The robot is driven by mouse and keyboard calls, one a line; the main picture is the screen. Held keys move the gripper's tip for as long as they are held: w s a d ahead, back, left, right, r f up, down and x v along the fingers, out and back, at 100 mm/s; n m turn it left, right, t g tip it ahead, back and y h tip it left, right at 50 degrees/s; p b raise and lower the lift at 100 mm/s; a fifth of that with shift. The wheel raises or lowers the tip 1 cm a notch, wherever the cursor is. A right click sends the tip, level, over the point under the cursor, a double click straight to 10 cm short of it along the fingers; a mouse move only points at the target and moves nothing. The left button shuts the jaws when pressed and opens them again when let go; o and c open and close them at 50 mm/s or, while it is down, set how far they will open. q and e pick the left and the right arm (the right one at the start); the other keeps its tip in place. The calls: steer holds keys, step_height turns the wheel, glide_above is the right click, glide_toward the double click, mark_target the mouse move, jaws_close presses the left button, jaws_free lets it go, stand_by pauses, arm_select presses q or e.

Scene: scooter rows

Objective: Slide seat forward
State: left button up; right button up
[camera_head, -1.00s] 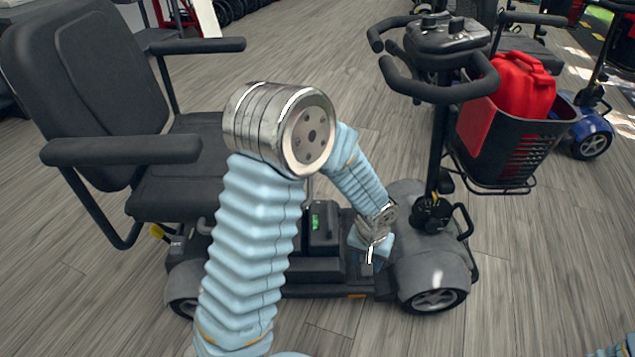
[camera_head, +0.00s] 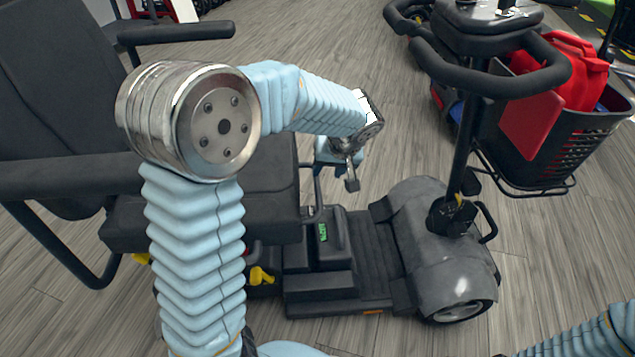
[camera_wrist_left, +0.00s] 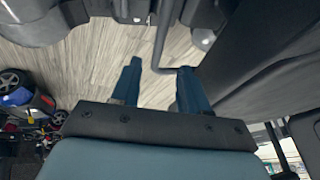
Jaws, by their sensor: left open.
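The scooter's black seat cushion (camera_head: 270,180) is partly hidden behind my left arm, with its backrest (camera_head: 55,90) at the left. My left gripper (camera_head: 346,176) is just right of the cushion's front edge, above the footwell. In the left wrist view my left gripper (camera_wrist_left: 160,68) is open, its two blue fingers apart. A thin grey bent bar (camera_wrist_left: 164,45) shows between and beyond the fingertips; I cannot tell whether it touches them. A dark surface, seemingly the seat (camera_wrist_left: 265,55), lies close to the right finger. My right gripper is out of view.
The handlebar (camera_head: 490,65) and black basket (camera_head: 560,140) with a red can (camera_head: 580,75) stand at the right. The near armrest (camera_head: 75,175) is beside my left arm. A yellow lever (camera_head: 262,276) shows below the seat. Open floor (camera_head: 300,45) lies beyond.

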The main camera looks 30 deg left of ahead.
mark_target(318, 186)
arm_select(q)
steer(key=b+x, duration=0.1)
steer(key=x, duration=0.8)
steer(key=shift+f, duration=0.15)
jaws_close()
